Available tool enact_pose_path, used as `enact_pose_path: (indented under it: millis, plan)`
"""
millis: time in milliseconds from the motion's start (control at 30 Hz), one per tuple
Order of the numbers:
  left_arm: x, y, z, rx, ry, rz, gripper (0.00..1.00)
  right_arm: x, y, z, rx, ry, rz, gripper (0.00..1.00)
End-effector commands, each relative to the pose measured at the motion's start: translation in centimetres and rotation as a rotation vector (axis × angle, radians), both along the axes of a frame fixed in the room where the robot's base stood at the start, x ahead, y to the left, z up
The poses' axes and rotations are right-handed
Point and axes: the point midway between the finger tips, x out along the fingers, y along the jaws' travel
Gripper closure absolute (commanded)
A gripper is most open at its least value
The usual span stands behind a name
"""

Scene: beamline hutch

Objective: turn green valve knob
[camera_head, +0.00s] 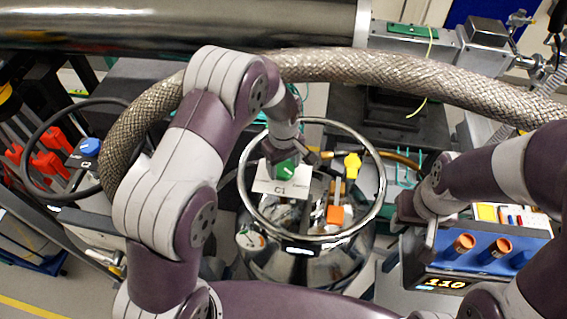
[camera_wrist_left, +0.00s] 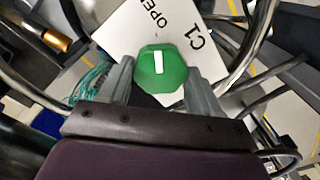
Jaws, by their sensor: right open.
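The green valve knob (camera_head: 286,169) has a white line mark and sits by a white plate marked C1 (camera_head: 268,184), inside the ring of a shiny metal vessel. In the left wrist view the knob (camera_wrist_left: 160,70) lies between the two grey fingers of my left gripper (camera_wrist_left: 162,76). The plate (camera_wrist_left: 190,22) there also reads OPEN, partly cut off. In the head view my left wrist hides the fingers partly. My right gripper (camera_head: 412,222) is open and empty, right of the vessel.
The vessel's ring (camera_head: 375,205) surrounds the knob area. A yellow knob (camera_head: 352,165) and an orange block (camera_head: 335,214) stand close by. A braided hose (camera_head: 390,72) arches behind my left arm. A blue rack (camera_head: 520,262) with orange-topped tubes stands at the right.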

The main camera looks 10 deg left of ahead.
Motion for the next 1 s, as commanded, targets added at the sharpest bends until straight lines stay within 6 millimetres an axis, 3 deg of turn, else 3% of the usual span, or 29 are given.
enact_pose_path:
  millis: [467,1000]
  plan:
    - [0.1,0.0,-0.4,0.000,-0.003,-0.115,0.67,0.0,0.0,-1.0,0.000,0.000,0.000,0.57]
    - [0.2,-0.1,-0.4,0.001,-0.002,-0.605,0.67,0.0,0.0,-3.6,0.000,0.000,0.000,0.57]
